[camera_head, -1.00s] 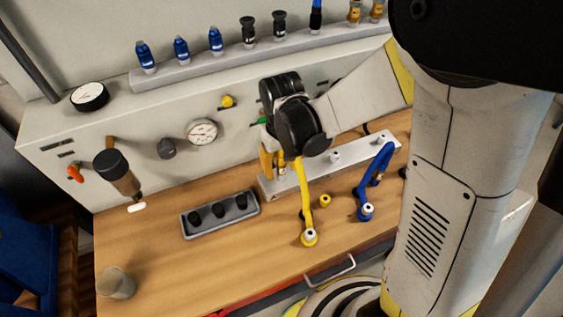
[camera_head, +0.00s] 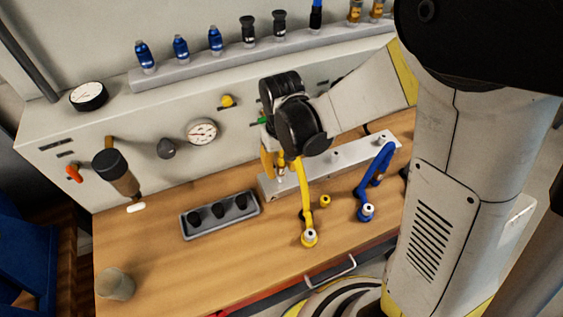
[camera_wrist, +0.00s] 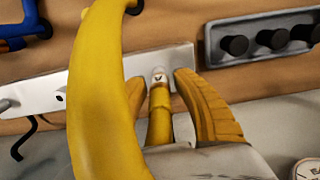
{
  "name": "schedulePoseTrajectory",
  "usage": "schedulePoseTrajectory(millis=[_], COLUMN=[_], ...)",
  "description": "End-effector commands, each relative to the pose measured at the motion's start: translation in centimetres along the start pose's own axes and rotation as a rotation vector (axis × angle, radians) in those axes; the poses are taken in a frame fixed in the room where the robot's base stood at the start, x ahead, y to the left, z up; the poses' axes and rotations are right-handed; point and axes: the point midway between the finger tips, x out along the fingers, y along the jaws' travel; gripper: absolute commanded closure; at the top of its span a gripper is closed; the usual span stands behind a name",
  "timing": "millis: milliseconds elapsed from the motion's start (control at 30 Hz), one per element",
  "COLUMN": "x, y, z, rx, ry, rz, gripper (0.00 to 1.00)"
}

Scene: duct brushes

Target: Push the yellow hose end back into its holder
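The yellow hose (camera_head: 305,190) arches down from my gripper to a white-tipped fitting on the bench. Its free end (camera_wrist: 159,102), yellow with a white tip, points at the pale metal holder rail (camera_wrist: 60,92) in the wrist view. The rail (camera_head: 330,167) lies along the bench in the head view. My gripper (camera_wrist: 157,78) has its ridged yellow fingers on both sides of the hose end, with a visible gap at the right finger. The hose hides much of the left finger. I cannot tell how deep the end sits in the rail.
A blue hose (camera_head: 374,180) bends over the rail's right part. A small yellow cap (camera_head: 325,201) lies on the bench. A dark tray with black plugs (camera_head: 220,213) stands to the left. The wooden bench front (camera_head: 190,265) is mostly clear.

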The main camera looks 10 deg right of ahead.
Motion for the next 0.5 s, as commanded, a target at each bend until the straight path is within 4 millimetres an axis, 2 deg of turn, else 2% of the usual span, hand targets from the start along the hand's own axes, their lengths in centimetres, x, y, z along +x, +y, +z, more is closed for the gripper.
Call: schedulePoseTrajectory(millis=[33, 100, 500], x=[0.0, 0.0, -0.33], y=[0.0, 0.0, 0.0], z=[-0.01, -0.01, -0.02], rx=[0.0, 0.0, 0.0], ry=[0.0, 0.0, 0.0], rz=[0.0, 0.0, 0.0], gripper=[0.84, 1.0, 1.0])
